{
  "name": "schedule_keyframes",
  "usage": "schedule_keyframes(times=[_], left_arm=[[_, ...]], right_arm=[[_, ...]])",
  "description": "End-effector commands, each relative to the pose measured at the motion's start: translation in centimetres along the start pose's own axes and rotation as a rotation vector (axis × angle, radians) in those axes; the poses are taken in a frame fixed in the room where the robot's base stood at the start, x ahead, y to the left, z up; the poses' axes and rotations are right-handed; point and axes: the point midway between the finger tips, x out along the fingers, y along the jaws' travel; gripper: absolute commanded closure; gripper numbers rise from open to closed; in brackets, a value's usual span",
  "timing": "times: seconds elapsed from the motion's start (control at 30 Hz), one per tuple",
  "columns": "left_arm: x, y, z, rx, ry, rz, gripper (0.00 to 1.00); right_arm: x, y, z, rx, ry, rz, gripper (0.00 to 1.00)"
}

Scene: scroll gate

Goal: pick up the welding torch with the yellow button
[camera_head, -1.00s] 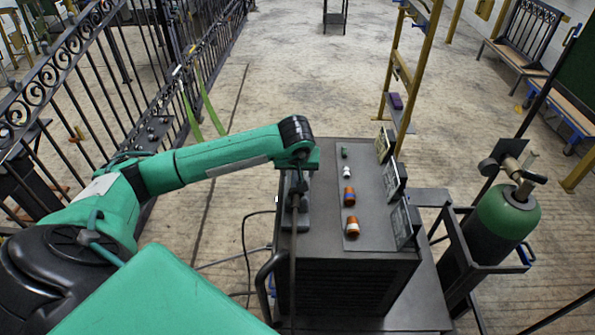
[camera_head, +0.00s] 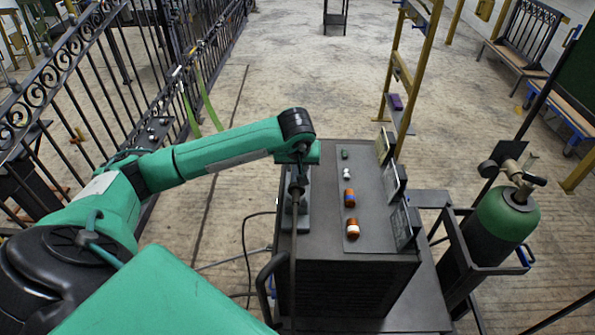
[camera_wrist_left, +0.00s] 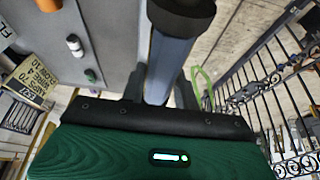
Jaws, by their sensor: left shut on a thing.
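The held torch shows as a dark upright shape in the head view (camera_head: 297,186), below my left wrist at the left edge of the cart top. In the left wrist view the torch (camera_wrist_left: 171,62) is a grey-blue handle with a thick black end, between my fingers. My left gripper (camera_wrist_left: 160,90) is shut on it; in the head view the gripper (camera_head: 299,167) is mostly hidden under its own wrist. No yellow button is visible, so I cannot tell this torch's button colour. My right gripper is not in view.
The black cart (camera_head: 330,262) carries a grey plate with small green, white and orange parts (camera_head: 350,197) and upright signs (camera_head: 394,180). A green gas cylinder (camera_head: 506,215) stands at right. An iron gate (camera_head: 105,75) runs along the left. Open floor lies beyond the cart.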

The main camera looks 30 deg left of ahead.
Motion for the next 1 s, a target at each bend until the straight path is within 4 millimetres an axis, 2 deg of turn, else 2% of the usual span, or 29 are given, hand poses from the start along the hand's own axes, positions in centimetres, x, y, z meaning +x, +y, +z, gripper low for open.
schedule_keyframes(times=[0.03, 0.3, 0.6, 0.8, 1.0], left_arm=[[-0.7, 0.0, -0.4, 0.0, 0.007, 0.003, 0.97], [-6.1, 0.0, -2.6, -0.001, 0.009, 0.004, 0.97], [-12.2, 0.0, -5.1, -0.001, 0.005, 0.002, 0.97], [-14.9, 0.1, -6.2, 0.0, 0.004, 0.002, 0.97], [-16.3, 0.0, -6.8, 0.0, 0.001, 0.001, 0.97]], right_arm=[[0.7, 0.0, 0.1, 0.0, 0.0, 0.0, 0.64], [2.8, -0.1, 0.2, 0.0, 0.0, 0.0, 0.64], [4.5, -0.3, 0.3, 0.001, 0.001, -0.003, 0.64], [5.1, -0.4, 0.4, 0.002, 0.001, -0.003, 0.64], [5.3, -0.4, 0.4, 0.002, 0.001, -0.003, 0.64]])
